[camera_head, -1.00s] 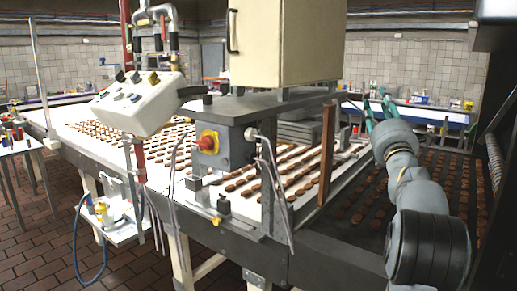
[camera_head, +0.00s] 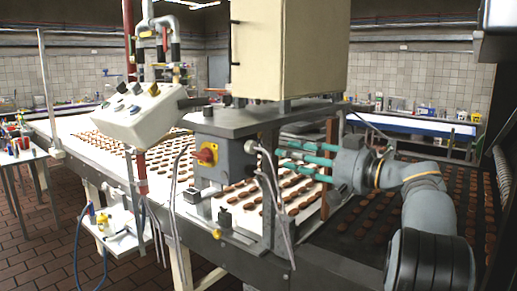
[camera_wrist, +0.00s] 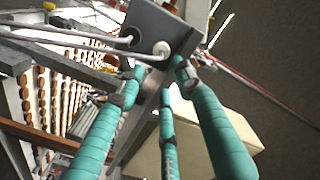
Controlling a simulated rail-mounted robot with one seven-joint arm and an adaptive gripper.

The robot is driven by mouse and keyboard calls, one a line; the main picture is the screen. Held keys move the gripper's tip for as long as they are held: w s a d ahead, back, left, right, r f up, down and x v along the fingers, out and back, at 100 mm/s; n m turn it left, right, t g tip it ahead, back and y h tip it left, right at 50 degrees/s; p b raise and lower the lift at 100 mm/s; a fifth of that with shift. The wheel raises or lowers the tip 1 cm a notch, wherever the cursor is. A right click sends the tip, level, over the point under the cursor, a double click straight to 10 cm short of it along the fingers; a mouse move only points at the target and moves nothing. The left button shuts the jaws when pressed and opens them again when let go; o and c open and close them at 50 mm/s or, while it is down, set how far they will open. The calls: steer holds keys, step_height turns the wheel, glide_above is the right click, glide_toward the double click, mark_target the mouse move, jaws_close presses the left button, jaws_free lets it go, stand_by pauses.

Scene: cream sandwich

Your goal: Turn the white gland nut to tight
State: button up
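The white gland nut (camera_head: 250,147) sticks out of the right side of the grey switch box with the red knob (camera_head: 207,154). A cable runs from it. In the wrist view the nut (camera_wrist: 160,50) shows on the grey box face (camera_wrist: 155,25), just beyond my fingertips. My gripper (camera_head: 280,154) has teal fingers pointing left at the nut, a short way to its right. In the wrist view my gripper (camera_wrist: 162,80) has its fingers spread, with nothing between the tips.
Grey cables (camera_head: 268,180) hang down near the nut. The conveyor (camera_head: 235,205) with rows of brown biscuits runs below. A cream cabinet (camera_head: 285,50) is above the box.

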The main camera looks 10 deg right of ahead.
mark_target(254, 145)
steer(key=p+x, duration=0.2)
steer(key=x, duration=0.2)
steer(key=p+x, duration=0.2)
steer(key=x, duration=0.3)
steer(key=shift+s+a+r, duration=0.2)
steer(key=shift+w+a+f+p, duration=0.15)
steer(key=shift+w+a+p, duration=0.3)
steer(key=shift+w, duration=0.1)
steer(key=shift+c, duration=0.8)
steer(key=c, duration=0.7)
steer(key=shift+b, duration=0.3)
steer(key=m+b, duration=0.2)
steer(key=shift+m, duration=0.4)
steer(key=shift+r+m+b, duration=0.2)
steer(key=shift+m+b, duration=0.55)
steer(key=shift+m, duration=0.85)
steer(key=shift+d, duration=0.1)
